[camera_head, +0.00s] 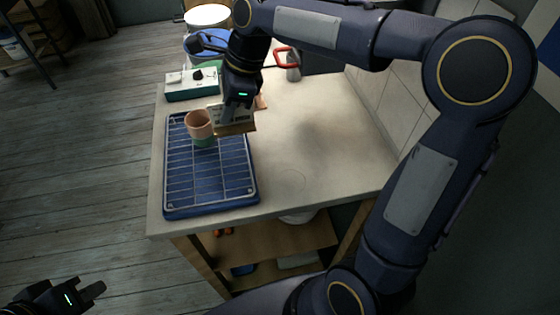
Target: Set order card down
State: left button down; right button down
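The order card (240,129), a small tan card with dark print, is in my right gripper (232,112), above the back right part of the blue rack tray. The gripper's fingers cover part of the card. The card is near the right side of a cup and looks tilted. I cannot tell whether it touches the cup or the tray. My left gripper (92,291) is low at the bottom left, away from the table, with nothing visible in it. Its finger gap is unclear.
A terracotta and green cup (199,123) stands on the blue tray with a wire rack (205,185). A green and white box (193,91) is behind it. A red-handled grey item (293,68) stands at the back. The pale tabletop (315,150) is clear to the right.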

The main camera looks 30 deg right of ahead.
jog(key=s+d+f, duration=0.5)
jog(key=s+f, duration=0.1)
jog(key=s+d+f, duration=0.3)
jog(key=s, duration=0.1)
jog(key=shift+d+f+b, duration=0.15)
jog(key=shift+d+b, duration=0.15)
jog(key=shift+b, duration=0.1)
jog(key=shift+s+d+f, duration=0.1)
jog(key=shift+s+f, duration=0.05)
jog(key=shift+f, duration=0.75)
jog(key=shift+s+d+f, duration=0.1)
jog(key=shift+f, duration=0.8)
jog(key=shift+f+b, duration=0.15)
jog(key=shift+b, duration=0.2)
jog(key=c, duration=1.6)
grip_release()
